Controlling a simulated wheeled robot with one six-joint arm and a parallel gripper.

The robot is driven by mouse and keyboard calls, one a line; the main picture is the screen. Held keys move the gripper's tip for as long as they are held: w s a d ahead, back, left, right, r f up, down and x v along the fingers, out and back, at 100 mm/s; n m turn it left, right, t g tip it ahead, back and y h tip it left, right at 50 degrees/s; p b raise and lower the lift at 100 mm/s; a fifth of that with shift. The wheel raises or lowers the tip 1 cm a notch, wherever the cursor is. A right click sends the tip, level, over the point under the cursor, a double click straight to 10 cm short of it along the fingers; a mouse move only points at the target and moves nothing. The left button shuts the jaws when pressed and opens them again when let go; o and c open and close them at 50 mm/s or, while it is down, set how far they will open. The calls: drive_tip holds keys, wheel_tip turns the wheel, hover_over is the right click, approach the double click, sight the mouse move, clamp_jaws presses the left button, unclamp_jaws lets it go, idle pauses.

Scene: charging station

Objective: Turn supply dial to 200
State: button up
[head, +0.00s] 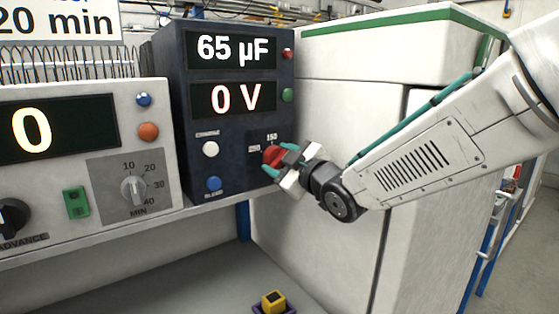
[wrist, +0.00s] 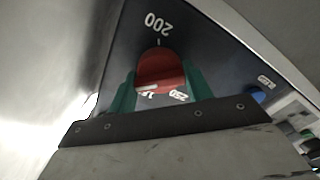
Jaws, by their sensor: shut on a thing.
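The red supply dial (head: 271,156) sits low on the right of the dark supply panel (head: 225,120). Labels 150 and 250 show near it in the head view. In the wrist view the dial (wrist: 160,68) is seen from close up, with an upside-down 200 label (wrist: 158,23) and a tick above it. A pale mark shows near the dial's lower edge; which number it points to I cannot tell. My gripper (head: 281,160) is shut on the dial, its green fingers on either side in the wrist view (wrist: 161,88). The panel's displays read 65 µF and 0 V.
A white button (head: 210,149), a blue button (head: 214,184) and red and green buttons are on the same panel. A beige timer unit (head: 90,160) stands left. A large white cabinet (head: 330,130) stands close behind my arm. A small yellow-and-black block (head: 273,301) lies below.

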drive_tip(key=m, duration=0.5)
drive_tip(key=shift+m, duration=0.3)
drive_tip(key=m, duration=0.4)
drive_tip(key=shift+d, duration=0.1)
drive_tip(key=m, duration=0.5)
drive_tip(key=shift+f+m, duration=0.1)
drive_tip(key=shift+m, duration=2.5)
drive_tip(key=o, duration=1)
drive_tip(key=shift+c, duration=0.2)
drive_tip(key=v, duration=0.7)
drive_tip(key=shift+s+d, duration=0.25)
drive_tip(key=shift+s, duration=0.1)
